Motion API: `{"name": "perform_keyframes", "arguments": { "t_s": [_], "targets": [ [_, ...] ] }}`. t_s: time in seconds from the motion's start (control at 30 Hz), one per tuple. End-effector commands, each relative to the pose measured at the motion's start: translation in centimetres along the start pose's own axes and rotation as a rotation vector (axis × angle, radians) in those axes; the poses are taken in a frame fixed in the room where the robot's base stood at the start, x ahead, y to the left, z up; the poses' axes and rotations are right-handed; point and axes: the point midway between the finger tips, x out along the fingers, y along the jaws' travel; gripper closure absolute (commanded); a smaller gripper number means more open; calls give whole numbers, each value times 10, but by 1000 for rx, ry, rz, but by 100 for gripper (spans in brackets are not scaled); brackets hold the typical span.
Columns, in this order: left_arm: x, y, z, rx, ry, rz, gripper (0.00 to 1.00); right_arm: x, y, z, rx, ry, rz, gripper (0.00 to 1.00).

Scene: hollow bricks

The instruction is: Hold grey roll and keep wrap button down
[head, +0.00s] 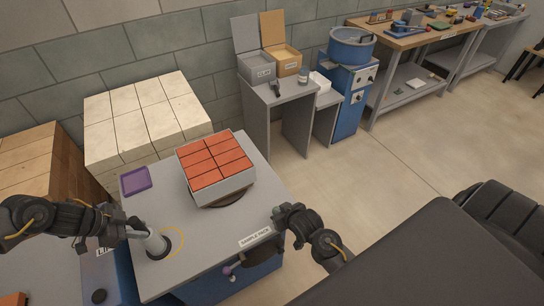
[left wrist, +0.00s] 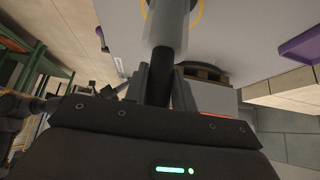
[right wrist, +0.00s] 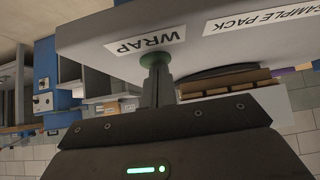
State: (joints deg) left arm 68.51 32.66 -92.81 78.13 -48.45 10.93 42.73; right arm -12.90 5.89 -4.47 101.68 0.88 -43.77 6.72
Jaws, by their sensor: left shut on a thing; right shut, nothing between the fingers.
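The grey roll (head: 154,242) stands on the left part of the grey table, in a dark round base within a yellow ring. My left gripper (head: 136,229) is shut on its upper end; in the left wrist view the roll (left wrist: 171,22) runs away from between the fingers. The green wrap button (right wrist: 155,58) is on the table's edge at the WRAP label (right wrist: 146,40). My right gripper (right wrist: 157,88) is shut and empty, its fingertips at the button, seemingly against it. How far the button is pressed cannot be told. In the head view my right gripper (head: 279,217) hides the button.
A block of red-topped bricks (head: 215,163) sits on a dark round turntable (head: 232,199) at the table's back. A purple tray (head: 135,181) lies at the back left. A SAMPLE PACK label (head: 255,237) and a purple-knobbed lever (head: 230,270) are at the front edge. Pale blocks (head: 145,120) stand behind.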

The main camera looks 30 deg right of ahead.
Motion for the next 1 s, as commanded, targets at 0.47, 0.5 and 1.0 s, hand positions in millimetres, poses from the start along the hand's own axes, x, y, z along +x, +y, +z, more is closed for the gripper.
{"name": "perform_keyframes", "arguments": {
  "t_s": [0.47,0.5,1.0],
  "targets": [
    [1,2,3,-3,-5,2,92,-95,-2,-27,-2,26,0,100],
    [1,2,3,-3,-5,2,92,-101,-2,-27,-2,27,0,100],
    [1,1,2,-2,-5,2,92,-127,-1,-28,-1,28,1,100]
  ]
}}
